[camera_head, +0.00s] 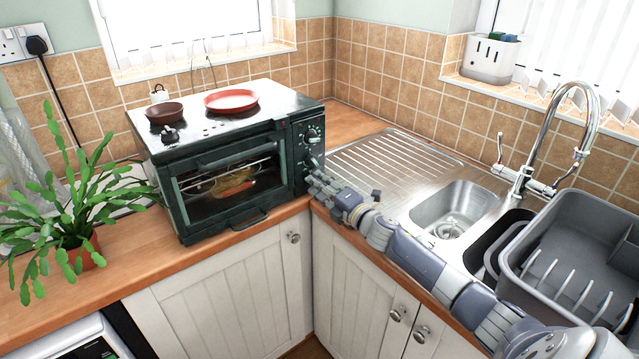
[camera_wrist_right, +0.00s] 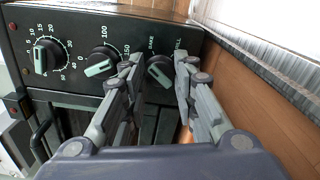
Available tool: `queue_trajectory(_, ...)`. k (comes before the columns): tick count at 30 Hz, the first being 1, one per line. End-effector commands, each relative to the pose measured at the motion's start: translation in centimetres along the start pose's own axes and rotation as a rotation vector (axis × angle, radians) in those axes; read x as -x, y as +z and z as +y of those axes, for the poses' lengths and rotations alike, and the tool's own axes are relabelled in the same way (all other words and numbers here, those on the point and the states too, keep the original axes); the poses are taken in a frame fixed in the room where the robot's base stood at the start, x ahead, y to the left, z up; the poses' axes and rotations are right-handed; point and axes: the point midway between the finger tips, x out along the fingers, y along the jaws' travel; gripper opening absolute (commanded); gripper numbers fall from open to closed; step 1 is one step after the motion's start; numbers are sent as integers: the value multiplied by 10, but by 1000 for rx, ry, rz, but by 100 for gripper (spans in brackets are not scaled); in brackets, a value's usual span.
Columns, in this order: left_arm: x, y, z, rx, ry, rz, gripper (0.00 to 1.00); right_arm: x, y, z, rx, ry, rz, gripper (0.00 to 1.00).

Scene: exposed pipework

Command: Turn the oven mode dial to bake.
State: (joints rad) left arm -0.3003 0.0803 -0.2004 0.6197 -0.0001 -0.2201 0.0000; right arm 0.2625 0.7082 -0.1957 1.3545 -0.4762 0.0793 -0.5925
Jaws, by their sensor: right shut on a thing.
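The dark green oven (camera_head: 168,157) stands on the wooden counter, with its control panel on its right side. In the right wrist view the mode dial (camera_wrist_right: 160,72) is a dark round knob with a pale green grip bar, which lies slanted. Lettering reading BAKE and what looks like GRILL, partly hidden by a finger, is printed beside it. My right gripper (camera_wrist_right: 160,68) has a finger on each side of this dial and is shut on it. In the head view my right gripper (camera_head: 318,178) is at the lower panel and hides the dial. My left gripper is not in view.
Two other dials, a timer dial (camera_wrist_right: 46,56) and a temperature dial (camera_wrist_right: 100,63), sit beside the mode dial, the latter close to a finger. A red plate (camera_head: 231,100) and brown bowl (camera_head: 164,113) stand on the oven. A sink (camera_head: 455,208) and dish rack (camera_head: 575,262) are right.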

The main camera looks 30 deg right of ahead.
Motion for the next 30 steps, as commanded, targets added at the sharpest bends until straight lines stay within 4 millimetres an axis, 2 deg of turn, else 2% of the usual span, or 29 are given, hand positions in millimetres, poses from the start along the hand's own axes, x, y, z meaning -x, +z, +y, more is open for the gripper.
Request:
queue_trajectory(13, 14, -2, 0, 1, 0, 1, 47, 0, 1, 1, -299, 0, -2, 3)
queue_trajectory(30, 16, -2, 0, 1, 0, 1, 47, 0, 1, 0, -378, 0, -2, 3)
